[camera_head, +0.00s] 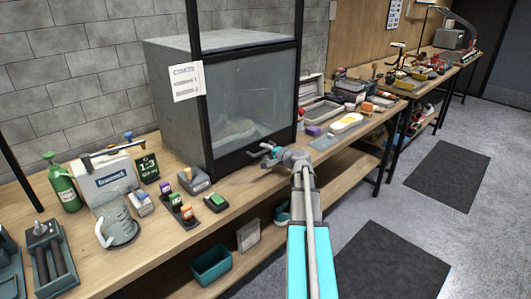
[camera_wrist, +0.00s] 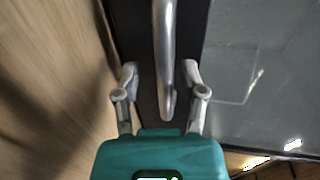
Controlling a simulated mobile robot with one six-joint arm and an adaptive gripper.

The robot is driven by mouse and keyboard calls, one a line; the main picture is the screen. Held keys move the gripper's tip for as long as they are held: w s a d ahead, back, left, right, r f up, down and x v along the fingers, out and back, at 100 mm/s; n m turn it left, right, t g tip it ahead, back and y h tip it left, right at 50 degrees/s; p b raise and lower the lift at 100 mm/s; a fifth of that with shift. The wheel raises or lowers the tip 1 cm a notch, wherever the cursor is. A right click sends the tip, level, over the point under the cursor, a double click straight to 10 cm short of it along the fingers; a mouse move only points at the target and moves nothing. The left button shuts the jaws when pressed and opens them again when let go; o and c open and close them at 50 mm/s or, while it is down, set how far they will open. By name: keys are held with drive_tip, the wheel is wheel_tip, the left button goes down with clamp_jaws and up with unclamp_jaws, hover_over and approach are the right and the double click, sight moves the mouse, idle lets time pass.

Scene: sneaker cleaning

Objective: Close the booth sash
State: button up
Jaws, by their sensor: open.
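The booth (camera_head: 178,95) is a grey box on the bench with a black-framed glass sash (camera_head: 255,95) at its front. The sash looks low, its black bottom bar (camera_head: 232,162) close to the bench top; I cannot tell whether a gap is left. A grey bar handle (camera_head: 262,149) is on the bottom bar. My gripper (camera_head: 280,157) is at this handle. In the wrist view, the handle (camera_wrist: 164,45) runs between the two open fingers of my gripper (camera_wrist: 160,72), and I see no clear grip on it. The glass (camera_wrist: 255,70) is to the right.
A paper sign (camera_head: 187,82) hangs at the booth's left front edge. A green bottle (camera_head: 63,185), a clear jug (camera_head: 117,222) and several small items stand on the bench to the left. Trays and shoe-care items crowd the bench (camera_head: 335,148) to the right.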

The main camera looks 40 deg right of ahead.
drive_tip(key=shift+s, duration=0.15)
drive_tip(key=f+v, duration=0.2)
drive_tip(key=v, duration=1)
drive_tip(key=shift+s+f, duration=0.2)
drive_tip(key=shift+s, duration=0.4)
drive_tip(key=shift+s+d, duration=0.1)
